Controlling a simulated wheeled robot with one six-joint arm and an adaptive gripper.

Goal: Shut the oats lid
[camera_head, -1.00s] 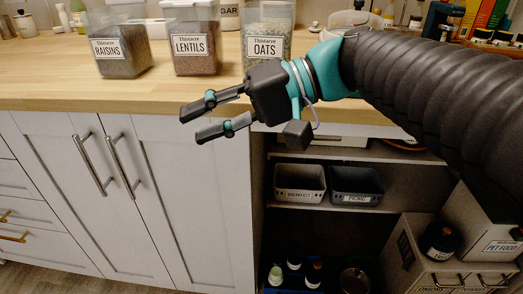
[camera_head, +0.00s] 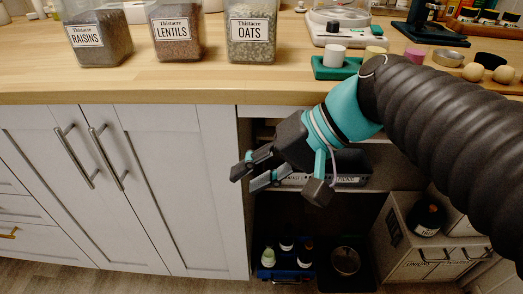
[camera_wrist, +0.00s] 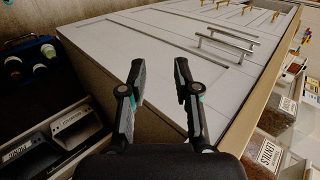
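The oats container (camera_head: 252,42) stands upright on the wooden counter, right of the lentils container (camera_head: 178,38). Its clear body is full of pale oats and bears a label. Its top is cut off by the upper edge of the head view, so I cannot see the lid. My gripper (camera_head: 246,180) is open and empty. It hangs below the counter's front edge, in front of the open shelves, well below the oats. In the wrist view my gripper (camera_wrist: 159,66) points along the cabinet doors, its fingers apart with nothing between them.
The raisins container (camera_head: 98,38) stands left of the lentils. A white scale (camera_head: 340,32) and a green tray (camera_head: 333,70) are right of the oats. The counter edge (camera_head: 150,96) lies above my gripper. Closed cabinet doors (camera_head: 180,190) are to the left. Bare counter lies before the containers.

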